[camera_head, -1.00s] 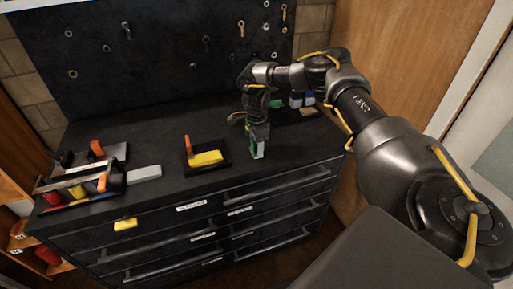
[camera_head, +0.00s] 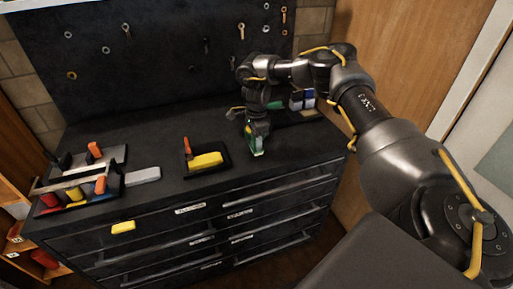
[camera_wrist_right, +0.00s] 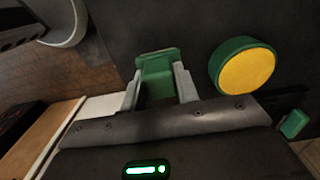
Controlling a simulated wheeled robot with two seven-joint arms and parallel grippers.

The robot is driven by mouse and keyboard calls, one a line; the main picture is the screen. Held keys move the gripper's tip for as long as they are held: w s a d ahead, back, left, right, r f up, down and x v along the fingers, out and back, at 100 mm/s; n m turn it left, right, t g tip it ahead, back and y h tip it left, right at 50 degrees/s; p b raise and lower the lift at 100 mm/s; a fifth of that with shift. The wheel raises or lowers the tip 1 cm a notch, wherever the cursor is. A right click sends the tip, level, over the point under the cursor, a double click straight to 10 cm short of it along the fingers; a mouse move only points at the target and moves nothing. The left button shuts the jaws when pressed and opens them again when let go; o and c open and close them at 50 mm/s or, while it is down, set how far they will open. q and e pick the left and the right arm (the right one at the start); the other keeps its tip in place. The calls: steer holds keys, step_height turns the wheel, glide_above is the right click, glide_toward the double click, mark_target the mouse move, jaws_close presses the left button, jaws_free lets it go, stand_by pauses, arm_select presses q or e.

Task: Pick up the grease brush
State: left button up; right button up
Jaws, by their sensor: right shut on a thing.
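My right gripper (camera_head: 258,151) is low over the front right part of the black cabinet top in the head view. In the right wrist view (camera_wrist_right: 160,85) its two grey fingers are shut on a green block-like piece, the grease brush (camera_wrist_right: 158,67). Only the green part between the fingers shows clearly; the rest of the brush is hidden or too small to tell. I cannot tell whether it touches the top. My left gripper is not in view.
A round green thing with a yellow face (camera_wrist_right: 246,70) is close beside the right gripper. A black holder with a yellow block (camera_head: 207,160) stands to the left. A tray of coloured parts (camera_head: 80,192) is farther left.

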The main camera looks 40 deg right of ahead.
steer(key=s+a+r+b, duration=0.2)
steer(key=s+a+r, duration=0.5)
steer(key=s+r, duration=0.3)
steer(key=shift+s+a+r, duration=0.25)
steer(key=shift+s+r, duration=0.1)
steer(key=shift+s, duration=0.6)
steer(key=o, duration=0.4)
steer(key=shift+c, duration=1.5)
